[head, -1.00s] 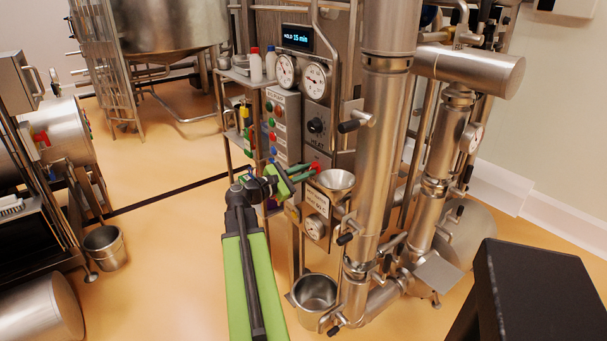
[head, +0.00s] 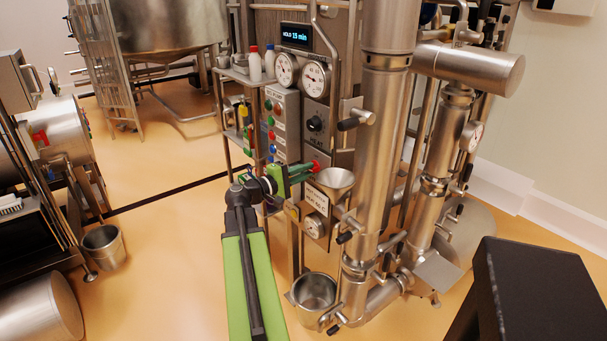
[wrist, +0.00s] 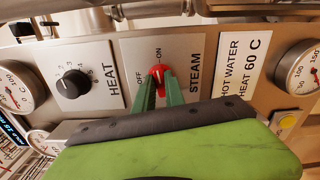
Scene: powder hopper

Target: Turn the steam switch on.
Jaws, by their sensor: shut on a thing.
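The steam switch is a small red knob (wrist: 159,71) on a metal plate marked STEAM, with OFF and ON labels beside it in the wrist view. In the head view its red end (head: 316,166) shows left of the metal funnel. My gripper (wrist: 161,88) has its two green fingers on either side of the red knob and is shut on it. In the head view my gripper (head: 309,169) reaches the knob from the left. A pale mark shows on the knob, but I cannot tell exactly which label it points at.
The black HEAT dial (wrist: 72,84) sits left of the steam plate in the wrist view. The HOT WATER label (wrist: 229,68) and a gauge (wrist: 300,70) are to the right. A metal funnel (head: 335,179) stands close right of my gripper, before a tall steel column (head: 385,140).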

